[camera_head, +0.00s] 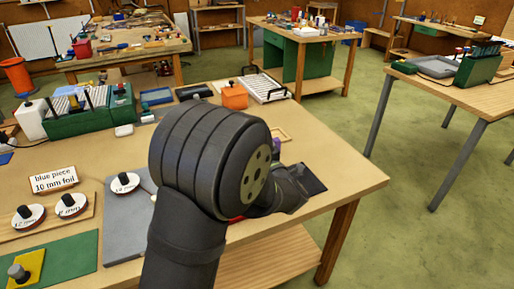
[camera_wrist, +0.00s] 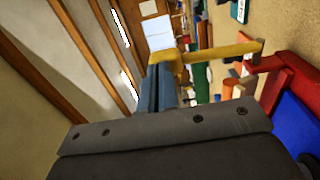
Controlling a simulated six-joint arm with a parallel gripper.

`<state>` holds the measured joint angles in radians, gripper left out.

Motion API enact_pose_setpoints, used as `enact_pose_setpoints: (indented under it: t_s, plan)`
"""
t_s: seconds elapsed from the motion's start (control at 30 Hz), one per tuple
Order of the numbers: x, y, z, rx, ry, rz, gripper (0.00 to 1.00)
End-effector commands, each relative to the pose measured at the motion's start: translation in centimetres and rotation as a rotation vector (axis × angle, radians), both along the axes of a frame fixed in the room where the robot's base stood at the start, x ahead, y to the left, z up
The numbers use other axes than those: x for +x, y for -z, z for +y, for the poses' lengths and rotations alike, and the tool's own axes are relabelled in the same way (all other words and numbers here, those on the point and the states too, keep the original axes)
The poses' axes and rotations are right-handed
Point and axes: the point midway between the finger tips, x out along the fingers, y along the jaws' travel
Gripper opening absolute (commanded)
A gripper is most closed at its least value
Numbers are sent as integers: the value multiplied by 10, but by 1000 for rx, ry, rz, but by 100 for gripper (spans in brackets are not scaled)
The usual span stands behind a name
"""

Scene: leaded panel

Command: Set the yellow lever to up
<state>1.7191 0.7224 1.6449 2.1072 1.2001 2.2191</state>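A yellow bar (camera_wrist: 222,52) lies across the upper middle of the wrist view, its left end at the tip of a blue-grey upright part (camera_wrist: 155,88). I cannot tell whether this bar is the yellow lever, or whether it is touched or held. My gripper (camera_wrist: 160,135) shows as a dark grey body across the bottom of the wrist view; its fingertips are not clear. In the head view my thick dark wrist covers the table's middle and hides the fingers. A yellow plate with a grey knob (camera_head: 20,271) lies at the bottom left; no lever position can be read.
A red piece (camera_wrist: 270,82) and a blue surface (camera_wrist: 300,125) are at right in the wrist view. In the head view, an orange box (camera_head: 235,97), a green rack (camera_head: 80,120) and white labelled discs (camera_head: 125,183) stand on the workbench (camera_head: 335,165). Its right end is mostly clear.

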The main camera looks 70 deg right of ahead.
Motion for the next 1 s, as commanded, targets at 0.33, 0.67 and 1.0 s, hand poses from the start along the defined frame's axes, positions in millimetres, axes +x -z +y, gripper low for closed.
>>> enact_pose_setpoints:
  t_s: [0.33, 0.67, 1.0]
  plan:
    - [-31, -2, 30, 0, 4, -1, 0]
    - [-83, -1, 82, 0, 4, -1, 0]
    - [-100, -1, 100, -1, 0, 0, 0]
